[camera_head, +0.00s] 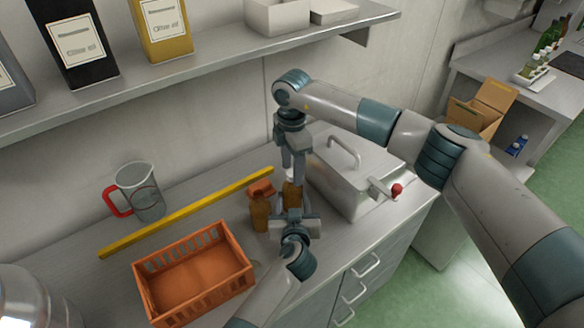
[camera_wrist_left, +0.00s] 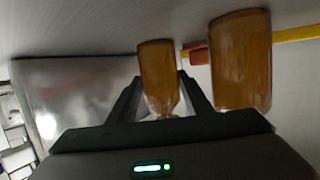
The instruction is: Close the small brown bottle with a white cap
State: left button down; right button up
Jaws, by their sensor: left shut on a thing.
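The small brown bottle (camera_head: 291,192) stands on the steel counter, between my two grippers. My left gripper (camera_head: 292,214) is shut on it from the front. The left wrist view shows the bottle (camera_wrist_left: 158,72) between the two fingers, appearing upside down there. My right gripper (camera_head: 293,174) points straight down over the bottle's top. A small whitish patch, perhaps the cap, shows at its tip; whether the fingers grip it, and whether it touches the bottle's neck, is too small to tell.
A larger brown bottle (camera_head: 260,213) stands just left of the small one, an orange-red block (camera_head: 261,188) behind it. An orange crate (camera_head: 248,268), a yellow bar (camera_head: 180,215) and a jug (camera_head: 146,190) lie further left. A lidded steel container (camera_head: 345,190) stands close right.

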dwell(0.3)
notch_tip(320, 180, up, 12)
dwell(0.6)
pick_arm(q)
jog(key=c, duration=0.8)
grip_release()
jog(key=shift+c, duration=0.2)
jog(key=b+v, duration=0.2)
jog(key=v, duration=1.5)
jog(key=shift+s+r, duration=0.1)
jog(key=shift+s, duration=0.1)
pick_arm(e)
notch_tip(320, 180, down, 2)
jog(key=shift+f, duration=0.1)
